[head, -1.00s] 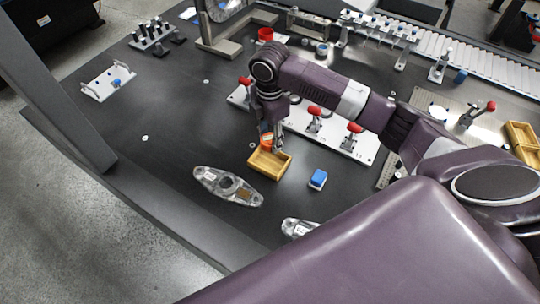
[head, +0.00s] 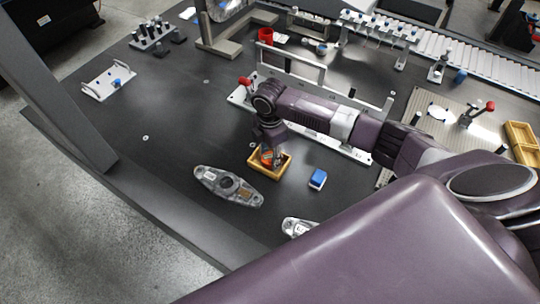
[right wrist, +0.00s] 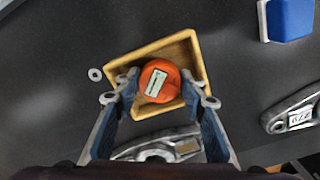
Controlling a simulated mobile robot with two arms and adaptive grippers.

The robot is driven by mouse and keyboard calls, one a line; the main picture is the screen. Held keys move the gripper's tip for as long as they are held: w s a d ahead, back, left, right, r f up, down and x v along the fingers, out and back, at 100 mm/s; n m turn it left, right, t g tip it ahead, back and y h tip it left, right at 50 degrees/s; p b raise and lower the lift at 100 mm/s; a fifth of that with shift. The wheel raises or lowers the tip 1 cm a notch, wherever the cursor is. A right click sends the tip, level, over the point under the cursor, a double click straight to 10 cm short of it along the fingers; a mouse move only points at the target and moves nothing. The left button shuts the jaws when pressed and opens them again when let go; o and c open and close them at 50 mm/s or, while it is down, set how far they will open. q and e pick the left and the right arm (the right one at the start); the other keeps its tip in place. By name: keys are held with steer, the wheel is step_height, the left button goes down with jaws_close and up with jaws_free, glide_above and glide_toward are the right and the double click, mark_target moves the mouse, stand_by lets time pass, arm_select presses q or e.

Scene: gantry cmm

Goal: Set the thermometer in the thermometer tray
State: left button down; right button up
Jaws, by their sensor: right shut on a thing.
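The thermometer is a round orange piece with a pale display, seen in the right wrist view (right wrist: 160,82) and partly in the head view (head: 266,156). My right gripper (right wrist: 161,88) is shut on it, one finger on each side. The thermometer tray, a small yellow open box (head: 283,170), lies directly under the gripper; its rim also shows in the right wrist view (right wrist: 150,49). The thermometer appears within the tray's outline, low over or in it. Whether it touches the tray floor cannot be told. My left gripper is not in view.
A grey metal part (head: 228,186) lies just in front of the tray, and a blue block (head: 317,179) to its right. A white clamp plate (head: 355,154) runs behind my right arm. The dark table left of the tray is clear.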

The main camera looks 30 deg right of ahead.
mark_target(270, 157)
steer(key=o, duration=1)
steer(key=shift+f, duration=0.1)
step_height(270, 157, up, 12)
steer(key=shift+r, duration=0.2)
